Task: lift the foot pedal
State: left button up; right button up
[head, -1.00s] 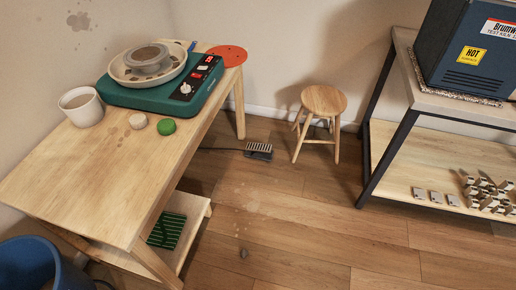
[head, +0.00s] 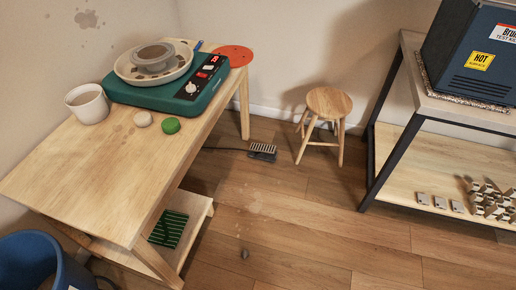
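The foot pedal (head: 262,152) is a small dark block with a pale ribbed top. It lies on the wooden floor between the table and the stool, with a dark cable running left from it toward the table. Nothing is touching it from above. Neither of my grippers shows in the head view.
A wooden table (head: 85,180) on the left bears a green pottery wheel (head: 160,95), a white cup (head: 88,104) and two small lumps. A round stool (head: 328,104) stands right of the pedal. A metal-framed shelf (head: 395,145) holds a blue kiln (head: 470,50).

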aim_at(256, 147)
jog(key=i+l, duration=0.2)
jog(key=l, duration=0.15)
jog(key=i+l, duration=0.2)
jog(key=l, duration=0.15)
jog(key=i+l, duration=0.4)
jog(key=l, duration=0.25)
jog(key=i+l+u, duration=0.1)
jog(key=l, duration=0.25)
jog(key=i, duration=0.1)
